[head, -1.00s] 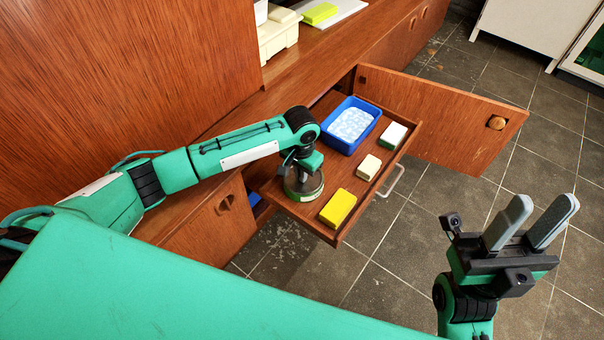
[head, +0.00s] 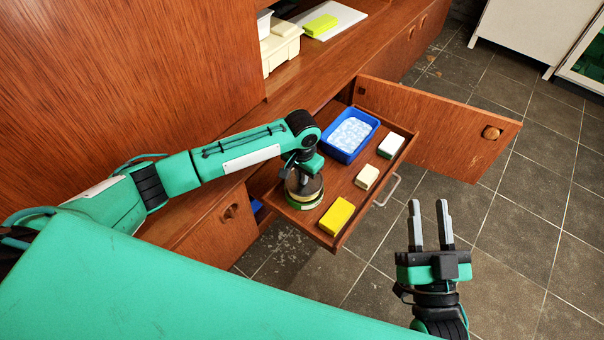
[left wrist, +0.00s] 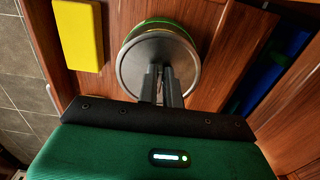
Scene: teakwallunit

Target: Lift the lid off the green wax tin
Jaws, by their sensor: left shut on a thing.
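The green wax tin (head: 303,205) stands at the near left corner of the pulled-out wooden tray (head: 333,238). Its round metallic lid (left wrist: 133,70) shows in the left wrist view, with the green and yellowish tin (left wrist: 160,23) partly hidden behind it. My left gripper (left wrist: 161,70) is shut on the top middle of the lid; the fingers hide the grip point. In the head view the lid appears raised slightly above the green body, though the gap is hard to see. My right gripper (head: 429,203) is open and empty, over the floor right of the tray.
On the tray are a yellow block (head: 337,216), a cream block (head: 367,177), a white and green block (head: 391,146) and a blue tub (head: 346,155). An open cabinet door (head: 435,130) stands beyond the tray. The floor to the right is clear.

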